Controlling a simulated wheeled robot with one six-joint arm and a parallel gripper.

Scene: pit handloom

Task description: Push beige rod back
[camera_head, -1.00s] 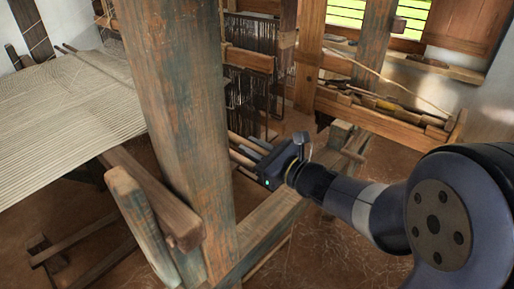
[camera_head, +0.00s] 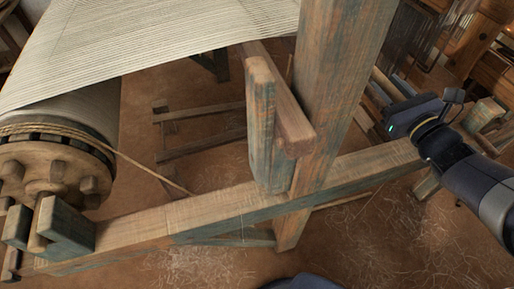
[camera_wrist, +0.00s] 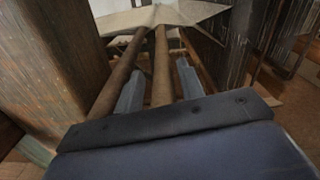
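Two long rods run side by side away from my gripper in the wrist view. The lighter, tan-brown one, which looks like the beige rod (camera_wrist: 162,72), lies between the two grey-blue fingers of my gripper (camera_wrist: 158,85). A darker brown rod (camera_wrist: 118,76) lies just left of the left finger. The fingers stand apart, with narrow gaps beside the rod. In the head view my gripper (camera_head: 388,122) is at the right, behind the upright post, by the ends of rods that the post partly hides. Contact with the rod cannot be made out.
A thick wooden post (camera_head: 338,95) stands left of my gripper, and a long beam (camera_head: 215,205) crosses below. White warp cloth (camera_head: 165,35) runs to a cloth roller (camera_head: 85,115) at the left. A hanging heddle frame (camera_wrist: 262,35) is close on the right in the wrist view.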

